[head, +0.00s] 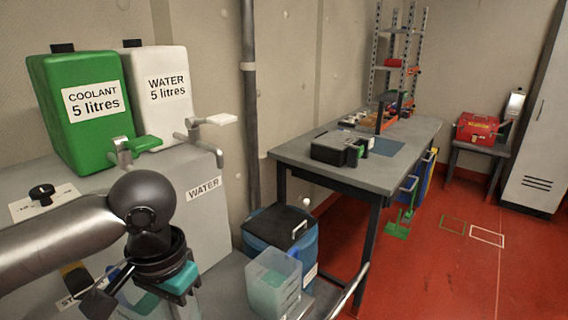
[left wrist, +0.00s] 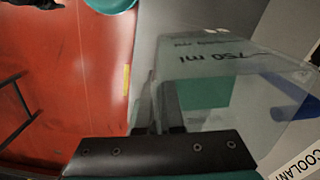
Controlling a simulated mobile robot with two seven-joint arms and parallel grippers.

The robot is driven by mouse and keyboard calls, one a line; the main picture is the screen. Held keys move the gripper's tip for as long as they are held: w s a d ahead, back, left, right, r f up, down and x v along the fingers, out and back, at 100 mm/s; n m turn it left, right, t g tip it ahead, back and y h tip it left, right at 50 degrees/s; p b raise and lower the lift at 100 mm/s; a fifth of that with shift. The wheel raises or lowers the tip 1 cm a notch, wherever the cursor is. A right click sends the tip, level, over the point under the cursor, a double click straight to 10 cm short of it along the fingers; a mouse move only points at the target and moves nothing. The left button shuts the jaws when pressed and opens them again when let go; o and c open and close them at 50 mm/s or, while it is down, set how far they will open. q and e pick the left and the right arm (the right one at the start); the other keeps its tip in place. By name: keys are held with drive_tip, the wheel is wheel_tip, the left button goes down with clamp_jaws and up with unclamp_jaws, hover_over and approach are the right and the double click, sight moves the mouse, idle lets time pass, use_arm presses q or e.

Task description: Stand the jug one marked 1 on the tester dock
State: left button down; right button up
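A clear jug (left wrist: 235,65) printed "750 ml" fills the right of the left wrist view, close against my left gripper; its number is not readable. My left gripper (head: 180,280) is at the lower left of the head view, pointing down in front of the dispenser stand. Its teal fingertips partly hide a pale clear shape below. I cannot tell whether the fingers grip the jug. Another clear jug (head: 273,283) with a teal lower part stands to the right. A dark device (head: 340,148) with green parts is on the workbench; I cannot tell if it is the tester dock. My right gripper is not in view.
A green coolant tank (head: 80,140) and a white water tank (head: 165,120), both with taps, stand on a grey stand. A blue bin (head: 262,236) with a dark lid is beside it. The workbench (head: 300,152) is beyond. Red floor (head: 430,285) at right is open.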

use_arm(q)
drive_tip(key=n, duration=0.1)
drive_tip(key=n+b, duration=0.1)
drive_tip(key=f+n, duration=0.1)
drive_tip(key=n, duration=0.1)
drive_tip(key=shift+s+a, duration=0.15)
drive_tip(key=shift+s, duration=0.1)
idle(0.3)
